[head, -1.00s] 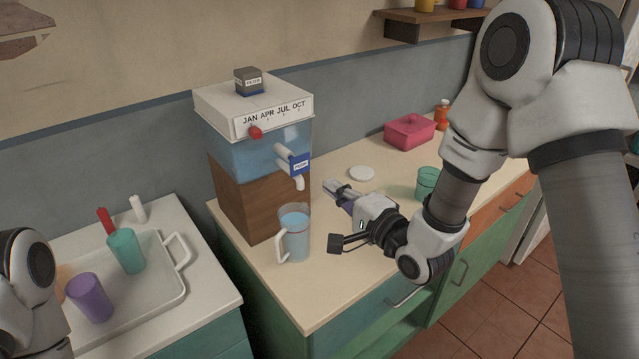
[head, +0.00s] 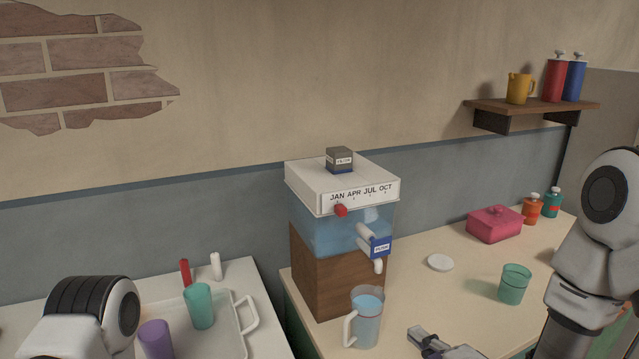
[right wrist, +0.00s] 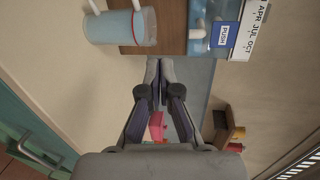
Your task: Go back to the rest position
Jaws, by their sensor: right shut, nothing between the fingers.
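My right gripper (head: 424,338) shows at the bottom of the head view, on the counter's front side, right of the water pitcher. In the right wrist view its fingers (right wrist: 159,66) are together with nothing between them. The clear pitcher (head: 366,318) holds water and stands below the dispenser's spout, apart from the gripper; it also shows in the right wrist view (right wrist: 120,27). The water dispenser (head: 343,235) stands behind it. My left arm shows at the lower left of the head view, but its gripper is out of the frame.
A green cup (head: 514,284), a white lid (head: 440,262) and a pink box (head: 494,224) stand on the right counter. A white tray (head: 240,335) with a teal cup (head: 200,306) and a purple cup (head: 156,341) is at the left. A shelf (head: 530,106) hangs at the upper right.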

